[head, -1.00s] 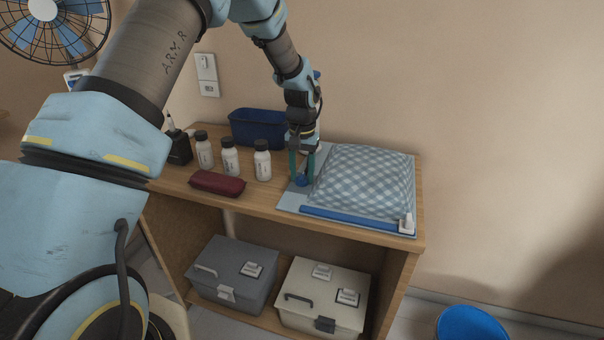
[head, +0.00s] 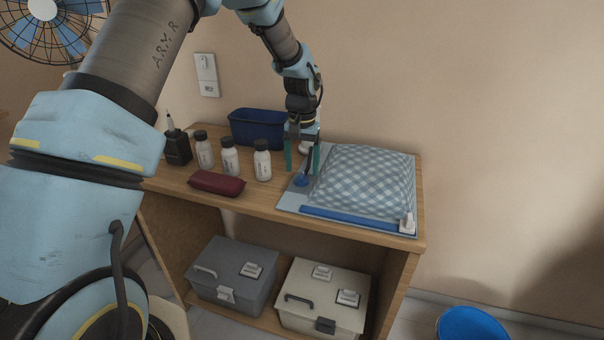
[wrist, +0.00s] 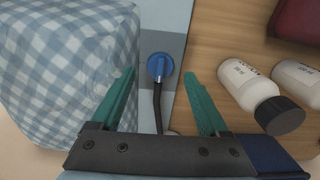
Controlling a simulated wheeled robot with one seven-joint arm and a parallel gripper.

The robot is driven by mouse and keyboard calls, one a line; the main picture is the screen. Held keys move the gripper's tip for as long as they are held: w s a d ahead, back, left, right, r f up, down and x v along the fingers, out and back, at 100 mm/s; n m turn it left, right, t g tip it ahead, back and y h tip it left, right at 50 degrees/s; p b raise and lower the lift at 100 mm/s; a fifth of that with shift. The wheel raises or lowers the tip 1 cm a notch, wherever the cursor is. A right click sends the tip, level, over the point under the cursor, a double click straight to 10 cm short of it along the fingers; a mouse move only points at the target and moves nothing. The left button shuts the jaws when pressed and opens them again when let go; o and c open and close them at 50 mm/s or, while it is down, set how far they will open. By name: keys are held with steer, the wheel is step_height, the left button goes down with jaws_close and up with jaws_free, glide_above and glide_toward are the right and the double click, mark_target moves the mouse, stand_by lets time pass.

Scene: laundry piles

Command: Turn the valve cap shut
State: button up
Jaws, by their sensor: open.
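The blue valve cap (head: 301,180) sits on the flat light-blue end of the storage bag, left of the checkered bulge (head: 362,182). In the wrist view the round cap (wrist: 160,67) shows a raised bar across its top, and a dark hose or cord runs from it toward my gripper. My gripper (head: 302,166) is open and empty, above and slightly behind the cap. In the wrist view the two teal fingers of my gripper (wrist: 160,80) are spread wide, with the cap between and beyond their tips, untouched.
Several white bottles (head: 230,156), a dark red case (head: 216,183) and a navy bin (head: 258,128) stand left of the bag on the wooden shelf top (head: 262,202). A blue slide bar (head: 345,219) lies along the bag's front edge. Two toolboxes sit on the lower shelf.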

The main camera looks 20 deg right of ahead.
mark_target(302, 175)
step_height(302, 175, up, 8)
steer(key=b, duration=0.1)
stand_by(0.5)
steer(key=a+r+n, duration=0.1)
steer(key=a+n, duration=0.2)
steer(key=a, duration=1.5)
steer(key=s+a+n, duration=0.2)
steer(key=s+a, duration=0.3)
steer(key=a, duration=0.4)
steer(key=s+a+f+n+t, duration=0.1)
steer(key=s+a, duration=0.4)
steer(key=a, duration=0.5)
steer(key=shift+s+f+n+t, duration=0.15)
steer(key=shift+s+n+t, duration=0.2)
steer(key=shift+n, duration=0.25)
